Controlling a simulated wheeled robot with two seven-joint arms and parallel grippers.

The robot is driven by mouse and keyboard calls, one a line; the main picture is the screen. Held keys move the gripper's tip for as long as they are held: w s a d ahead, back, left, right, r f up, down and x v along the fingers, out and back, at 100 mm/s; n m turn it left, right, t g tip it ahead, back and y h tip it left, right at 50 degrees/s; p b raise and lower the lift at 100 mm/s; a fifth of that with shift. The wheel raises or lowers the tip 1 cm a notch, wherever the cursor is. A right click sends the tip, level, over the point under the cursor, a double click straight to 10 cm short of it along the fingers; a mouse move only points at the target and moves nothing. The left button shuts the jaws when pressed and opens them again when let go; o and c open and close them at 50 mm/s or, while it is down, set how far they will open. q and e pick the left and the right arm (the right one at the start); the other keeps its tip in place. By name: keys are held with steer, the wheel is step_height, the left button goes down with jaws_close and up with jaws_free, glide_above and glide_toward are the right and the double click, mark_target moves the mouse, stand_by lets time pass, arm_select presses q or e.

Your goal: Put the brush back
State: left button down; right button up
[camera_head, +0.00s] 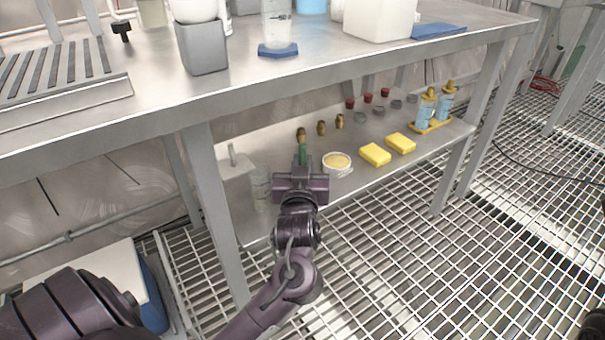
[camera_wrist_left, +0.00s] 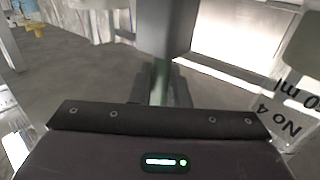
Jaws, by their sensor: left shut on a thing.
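My left gripper (camera_head: 302,170) is over the lower shelf, below the upper bench top. It is shut on a slim green thing (camera_head: 303,154), which looks like the brush's handle. In the left wrist view the green handle (camera_wrist_left: 160,82) stands between the dark fingers of the left gripper (camera_wrist_left: 160,95). The rest of the brush is mostly hidden by the gripper. A small brass-coloured piece (camera_head: 301,133) shows just above the green part; I cannot tell whether it belongs to the brush. My right gripper is not in view.
The lower shelf holds a round dish (camera_head: 338,162), two yellow sponges (camera_head: 375,155), several small weights and red-capped items, and blue bottles (camera_head: 427,107). A clear beaker (camera_head: 261,185) stands left of the gripper. The bench leg (camera_head: 215,205) and upper bench edge (camera_head: 330,70) are close.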

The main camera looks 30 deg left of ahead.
arm_select(q)
steer(key=shift+f, duration=0.4)
steer(key=shift+r, duration=0.1)
steer(key=c, duration=1.4)
jaws_free()
